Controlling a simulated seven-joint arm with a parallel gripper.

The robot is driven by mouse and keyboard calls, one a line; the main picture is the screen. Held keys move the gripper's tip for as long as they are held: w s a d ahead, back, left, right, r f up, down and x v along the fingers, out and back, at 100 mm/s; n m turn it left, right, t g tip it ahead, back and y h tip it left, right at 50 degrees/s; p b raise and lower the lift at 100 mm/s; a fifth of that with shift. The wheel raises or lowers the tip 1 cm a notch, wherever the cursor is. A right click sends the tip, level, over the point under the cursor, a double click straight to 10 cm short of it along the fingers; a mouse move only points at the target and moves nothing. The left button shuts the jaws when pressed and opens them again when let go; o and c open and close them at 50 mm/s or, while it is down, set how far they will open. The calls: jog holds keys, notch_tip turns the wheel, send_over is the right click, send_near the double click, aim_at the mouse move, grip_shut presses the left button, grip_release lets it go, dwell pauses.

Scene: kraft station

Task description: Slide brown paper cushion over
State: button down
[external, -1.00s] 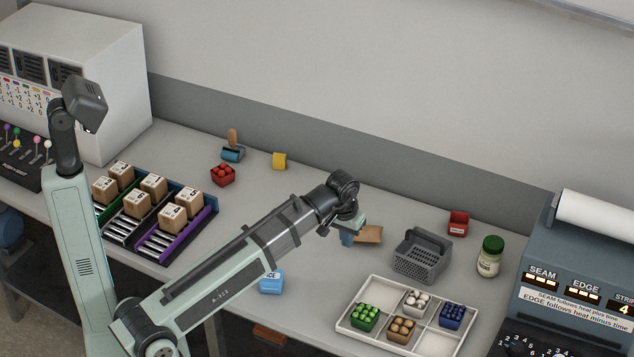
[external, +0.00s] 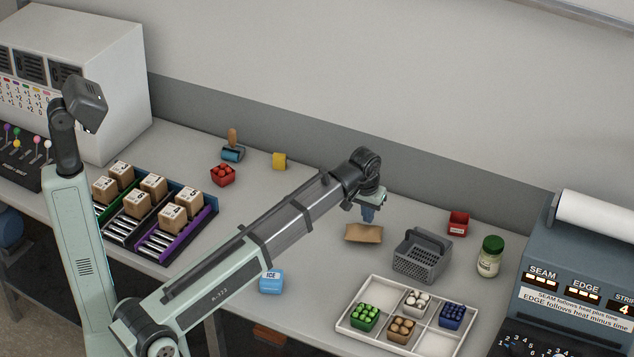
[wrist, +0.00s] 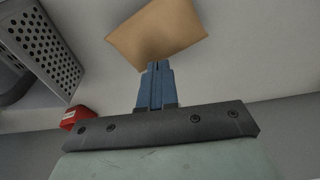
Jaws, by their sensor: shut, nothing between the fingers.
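The brown paper cushion (external: 364,234) lies flat on the grey bench, just left of the grey perforated basket. In the wrist view the cushion (wrist: 157,33) shows as a tan rectangle just beyond my fingertips. My gripper (external: 368,219) is shut and empty, with its blue fingers pointing down at the cushion's back edge. In the wrist view the shut fingers (wrist: 157,68) end at the cushion's near edge. I cannot tell whether they touch it.
The grey basket (external: 421,258) with a handle stands close on the cushion's right. A white divided tray (external: 345,325) with small coloured containers is in front. A red bin (external: 458,223) and green-lidded jar (external: 490,256) are farther right.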

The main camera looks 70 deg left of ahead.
jog(key=shift+s+d+f, duration=0.1)
jog(key=shift+s+f, duration=0.1)
jog(key=shift+f, duration=0.3)
